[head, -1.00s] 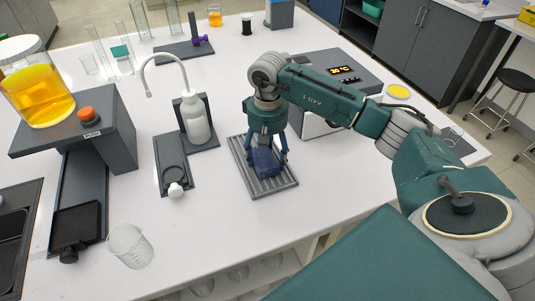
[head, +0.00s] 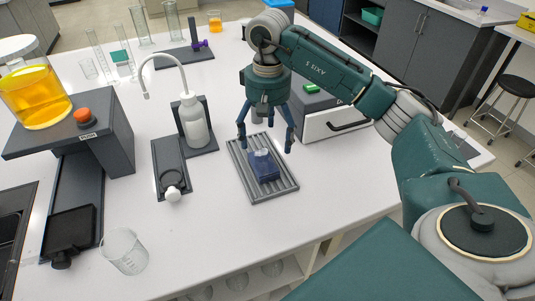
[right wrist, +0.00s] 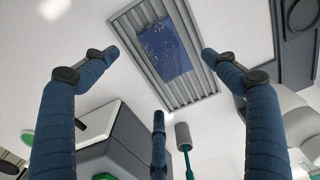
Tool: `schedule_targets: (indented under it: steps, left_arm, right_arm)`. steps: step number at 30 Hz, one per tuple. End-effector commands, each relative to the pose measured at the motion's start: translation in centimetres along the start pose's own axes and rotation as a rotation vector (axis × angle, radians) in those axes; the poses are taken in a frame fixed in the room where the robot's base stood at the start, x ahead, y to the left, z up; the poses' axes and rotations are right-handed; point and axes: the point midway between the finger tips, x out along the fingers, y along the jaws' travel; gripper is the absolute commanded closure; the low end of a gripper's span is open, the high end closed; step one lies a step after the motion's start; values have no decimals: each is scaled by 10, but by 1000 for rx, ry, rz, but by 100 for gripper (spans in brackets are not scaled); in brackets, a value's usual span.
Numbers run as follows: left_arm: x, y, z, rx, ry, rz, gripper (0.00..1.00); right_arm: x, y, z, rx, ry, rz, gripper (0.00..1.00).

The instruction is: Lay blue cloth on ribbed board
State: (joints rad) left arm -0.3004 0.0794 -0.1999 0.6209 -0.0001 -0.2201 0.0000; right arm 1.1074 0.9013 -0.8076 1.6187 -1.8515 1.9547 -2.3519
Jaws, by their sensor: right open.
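The blue cloth (head: 264,169) lies folded on the grey ribbed board (head: 286,187), near its middle, with a small pale patch on top. In the right wrist view the cloth (right wrist: 165,50) rests across the ribs, inside the rim of the board (right wrist: 205,82). My right gripper (head: 266,145) is open and empty above the board, with its blue fingers spread. The fingers (right wrist: 160,60) also show in the right wrist view, apart from the cloth. My left gripper is not in view.
A white wash bottle (head: 194,122) stands on a dark stand left of the board. A dark tray (head: 170,165) with a round white knob lies beside it. A glass beaker (head: 124,251) stands at the front left. The white table is clear in front of the board.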

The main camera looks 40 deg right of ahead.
Motion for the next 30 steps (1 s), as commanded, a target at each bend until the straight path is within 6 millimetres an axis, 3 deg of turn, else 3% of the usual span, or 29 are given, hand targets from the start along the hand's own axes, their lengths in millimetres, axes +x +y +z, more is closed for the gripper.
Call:
schedule_targets:
  steps: [6,26,30]
  left_arm:
    - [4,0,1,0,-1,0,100]
    - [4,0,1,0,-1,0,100]
    - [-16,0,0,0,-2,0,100]
  right_arm:
    - [-30,0,0,0,1,-1,14]
    - [-36,0,0,0,-1,0,14]
    - [-57,0,0,0,-1,-1,14]
